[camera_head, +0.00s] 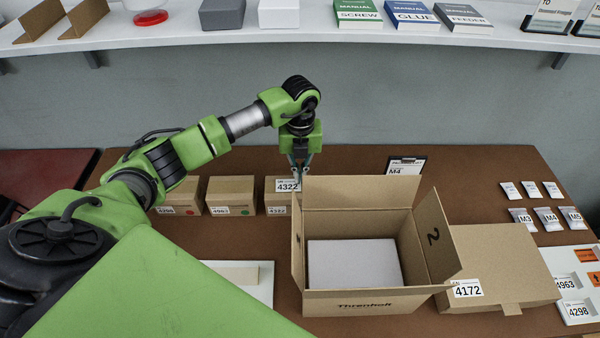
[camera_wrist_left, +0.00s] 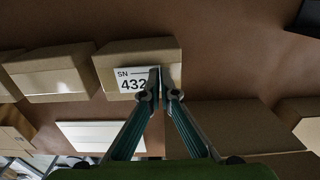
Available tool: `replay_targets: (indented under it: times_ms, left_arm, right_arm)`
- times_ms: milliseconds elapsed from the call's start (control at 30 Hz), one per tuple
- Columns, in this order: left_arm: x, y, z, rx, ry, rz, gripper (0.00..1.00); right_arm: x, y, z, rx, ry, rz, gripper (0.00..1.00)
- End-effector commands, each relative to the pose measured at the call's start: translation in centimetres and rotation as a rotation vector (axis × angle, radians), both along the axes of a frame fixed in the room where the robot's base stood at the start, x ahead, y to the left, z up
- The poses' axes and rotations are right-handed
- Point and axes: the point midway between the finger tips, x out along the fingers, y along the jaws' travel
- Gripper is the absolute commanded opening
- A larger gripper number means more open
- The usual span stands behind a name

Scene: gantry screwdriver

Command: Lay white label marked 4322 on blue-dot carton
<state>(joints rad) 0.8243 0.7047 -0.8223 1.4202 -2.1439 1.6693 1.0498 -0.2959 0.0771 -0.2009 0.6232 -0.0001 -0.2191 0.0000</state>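The white label marked 4322 (camera_head: 287,185) lies on or just above the top of the rear carton (camera_head: 277,211) whose front also reads 4322. No blue dot shows clearly. In the left wrist view the label (camera_wrist_left: 130,79) is over the carton's lighter face, its right part behind a finger. My left gripper (camera_head: 300,172) points down at the label's right end. In the left wrist view its fingertips (camera_wrist_left: 161,88) are close together with a narrow gap; I cannot tell whether they pinch the label. My right gripper is not in view.
A large open box (camera_head: 375,301) stands close to the right of the carton, its flaps raised. Cartons marked 4963 (camera_head: 231,190) with a green dot and 4298 (camera_head: 182,191) with a red dot stand to the left. A clipboard (camera_head: 406,164) is behind the box.

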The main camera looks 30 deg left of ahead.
Motion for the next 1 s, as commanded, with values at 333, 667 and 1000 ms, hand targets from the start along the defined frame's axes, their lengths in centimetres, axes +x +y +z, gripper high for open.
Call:
replay_targets:
  times_ms: [333, 667, 1000]
  left_arm:
    - [-0.01, -0.01, -0.02, 0.0, 0.0, 0.0, 0.0]
    - [-0.01, 0.01, -0.35, 0.001, 0.001, -0.001, 0.0]
    - [-0.01, 0.02, -0.47, 0.001, 0.001, 0.0, 0.0]
  right_arm:
    - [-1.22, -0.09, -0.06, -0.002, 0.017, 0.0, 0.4]
    - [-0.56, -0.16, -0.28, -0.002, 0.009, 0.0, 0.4]
    - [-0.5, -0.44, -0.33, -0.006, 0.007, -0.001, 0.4]
